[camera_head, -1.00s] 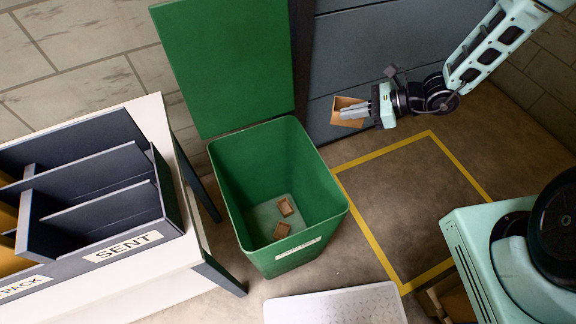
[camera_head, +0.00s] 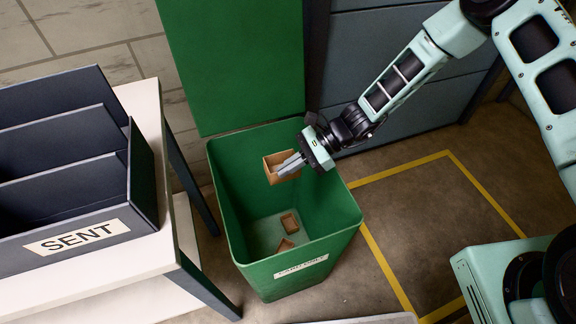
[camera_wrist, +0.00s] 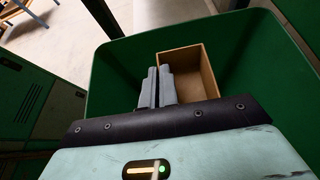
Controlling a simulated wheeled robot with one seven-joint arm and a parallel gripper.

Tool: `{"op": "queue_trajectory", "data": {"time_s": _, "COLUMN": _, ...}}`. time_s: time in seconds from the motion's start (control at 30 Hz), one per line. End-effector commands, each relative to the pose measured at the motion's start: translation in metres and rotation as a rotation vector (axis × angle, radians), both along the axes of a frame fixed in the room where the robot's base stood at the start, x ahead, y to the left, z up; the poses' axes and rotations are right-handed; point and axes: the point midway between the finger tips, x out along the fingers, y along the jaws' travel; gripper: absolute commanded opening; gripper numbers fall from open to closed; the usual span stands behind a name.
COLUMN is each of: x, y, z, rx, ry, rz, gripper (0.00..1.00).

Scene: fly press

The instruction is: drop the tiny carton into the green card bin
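The tiny carton (camera_head: 273,174) is a small open brown box, held tilted over the mouth of the green card bin (camera_head: 335,255). My gripper (camera_head: 290,164) is shut on one wall of it, its fingers reaching in from the right. In the wrist view the carton (camera_wrist: 190,75) sits beside the nearly closed fingers (camera_wrist: 160,85), with the bin's green wall (camera_wrist: 120,65) around it. The bin's lid (camera_head: 235,60) stands open at the back.
A white table (camera_head: 150,225) with a dark sorter marked SENT (camera_head: 75,238) stands left of the bin. Yellow floor lines (camera_head: 400,168) mark bare floor at right.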

Motion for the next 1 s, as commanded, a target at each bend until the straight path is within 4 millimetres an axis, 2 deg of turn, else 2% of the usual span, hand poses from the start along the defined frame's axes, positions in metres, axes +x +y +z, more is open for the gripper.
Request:
{"op": "queue_trajectory", "data": {"time_s": 0.03, "x": 0.0, "y": 0.0, "z": -0.012, "rx": 0.0, "ry": 0.0, "rz": 0.0, "gripper": 0.0}}
{"op": "queue_trajectory", "data": {"time_s": 0.2, "x": 0.0, "y": 0.0, "z": -0.03, "rx": 0.0, "ry": -0.001, "rz": 0.0, "gripper": 0.0}}
{"op": "queue_trajectory", "data": {"time_s": 0.57, "x": 0.0, "y": 0.0, "z": -0.034, "rx": 0.0, "ry": -0.001, "rz": 0.0, "gripper": 0.0}}
{"op": "queue_trajectory", "data": {"time_s": 0.6, "x": 0.0, "y": 0.0, "z": -0.034, "rx": 0.0, "ry": -0.001, "rz": 0.0, "gripper": 0.05}}
{"op": "queue_trajectory", "data": {"time_s": 0.7, "x": 0.0, "y": 0.0, "z": -0.034, "rx": 0.0, "ry": -0.001, "rz": 0.0, "gripper": 0.27}}
{"op": "queue_trajectory", "data": {"time_s": 1.0, "x": 0.001, "y": -0.002, "z": -0.033, "rx": 0.0, "ry": -0.001, "rz": 0.0, "gripper": 0.27}}
